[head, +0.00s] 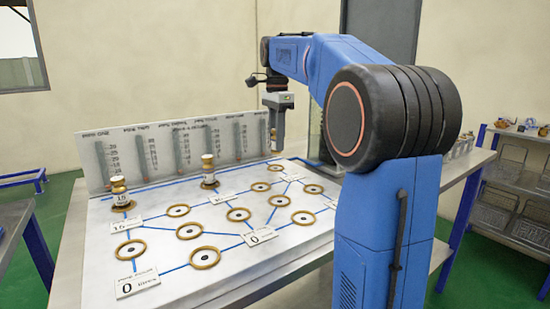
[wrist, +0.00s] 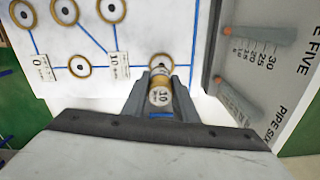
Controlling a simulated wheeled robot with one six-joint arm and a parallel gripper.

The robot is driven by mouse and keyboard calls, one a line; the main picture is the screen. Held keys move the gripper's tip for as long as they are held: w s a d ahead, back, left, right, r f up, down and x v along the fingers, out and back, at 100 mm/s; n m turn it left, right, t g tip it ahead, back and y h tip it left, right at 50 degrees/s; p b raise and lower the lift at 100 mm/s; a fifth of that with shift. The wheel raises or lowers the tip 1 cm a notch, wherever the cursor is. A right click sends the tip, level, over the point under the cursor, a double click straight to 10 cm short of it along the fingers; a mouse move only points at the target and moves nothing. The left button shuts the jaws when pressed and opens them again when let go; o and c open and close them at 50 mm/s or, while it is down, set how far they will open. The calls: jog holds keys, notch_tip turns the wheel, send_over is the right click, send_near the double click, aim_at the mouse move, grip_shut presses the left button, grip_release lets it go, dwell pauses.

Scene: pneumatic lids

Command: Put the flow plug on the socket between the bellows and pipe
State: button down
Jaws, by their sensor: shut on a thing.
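My gripper (head: 278,128) is at the back right of the white board (head: 215,285), close in front of the gauge panel. Whether the plug touches the board cannot be told. Several brass-ringed sockets, such as one at the front (head: 205,257), are joined by blue lines.
Small label cards (head: 137,284) dot the board.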

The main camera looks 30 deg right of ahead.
jog(key=shift+w+f, duration=0.15)
jog(key=shift+f, duration=2.5)
jog(key=shift+f, duration=0.15)
jog(key=c, duration=1.4)
grip_release()
notch_tip(320, 180, up, 12)
jog(key=shift+r, duration=0.15)
